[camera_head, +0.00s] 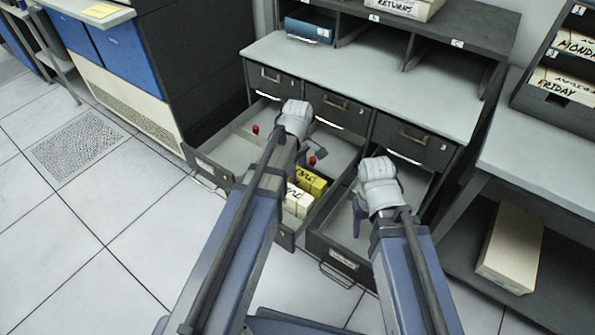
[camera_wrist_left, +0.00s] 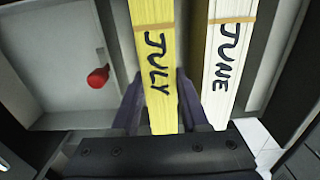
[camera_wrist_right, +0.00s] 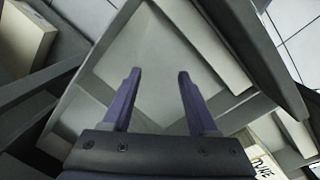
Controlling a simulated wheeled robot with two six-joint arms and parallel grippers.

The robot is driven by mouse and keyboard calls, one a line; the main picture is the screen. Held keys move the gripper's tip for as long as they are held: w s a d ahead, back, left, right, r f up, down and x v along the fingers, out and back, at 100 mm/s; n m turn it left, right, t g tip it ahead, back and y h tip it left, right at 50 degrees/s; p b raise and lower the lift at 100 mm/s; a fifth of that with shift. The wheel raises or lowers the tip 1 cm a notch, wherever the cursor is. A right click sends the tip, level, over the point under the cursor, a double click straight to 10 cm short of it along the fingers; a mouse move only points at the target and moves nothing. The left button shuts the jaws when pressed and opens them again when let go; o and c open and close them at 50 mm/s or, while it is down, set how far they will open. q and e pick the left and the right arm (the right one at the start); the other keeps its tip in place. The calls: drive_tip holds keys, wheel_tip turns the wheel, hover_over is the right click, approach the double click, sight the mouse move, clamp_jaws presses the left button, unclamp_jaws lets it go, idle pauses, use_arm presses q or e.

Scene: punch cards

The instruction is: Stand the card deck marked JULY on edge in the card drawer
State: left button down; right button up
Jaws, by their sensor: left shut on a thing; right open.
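The yellow JULY deck (camera_wrist_left: 157,65) is between the fingers of my left gripper (camera_wrist_left: 160,85), which is shut on it. In the head view the JULY deck (camera_head: 312,181) is in the open middle card drawer (camera_head: 286,238), its lettered narrow side up. I cannot tell whether its lower edge touches the drawer floor. The white JUNE deck (camera_wrist_left: 226,60) stands beside it, a narrow gap apart; it also shows in the head view (camera_head: 299,200). My right gripper (camera_wrist_right: 159,75) is open and empty over the open right drawer (camera_head: 338,250).
A red knob (camera_wrist_left: 98,76) is beside the JULY deck. The left drawer (camera_head: 207,172) is open too. A pale box (camera_head: 511,247) sits on the lower shelf at right. The grey counter (camera_head: 350,72) above the drawers is clear.

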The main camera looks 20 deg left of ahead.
use_arm(q)
drive_tip(key=shift+c, duration=1.7)
unclamp_jaws()
drive_tip(key=shift+r, duration=0.15)
use_arm(e)
drive_tip(key=shift+r, duration=0.1)
use_arm(q)
wheel_tip(320, 180, up, 8)
drive_tip(key=p, duration=0.8)
drive_tip(key=shift+f, duration=0.2)
use_arm(e)
wheel_tip(320, 180, up, 8)
drive_tip(key=shift+f, duration=0.2)
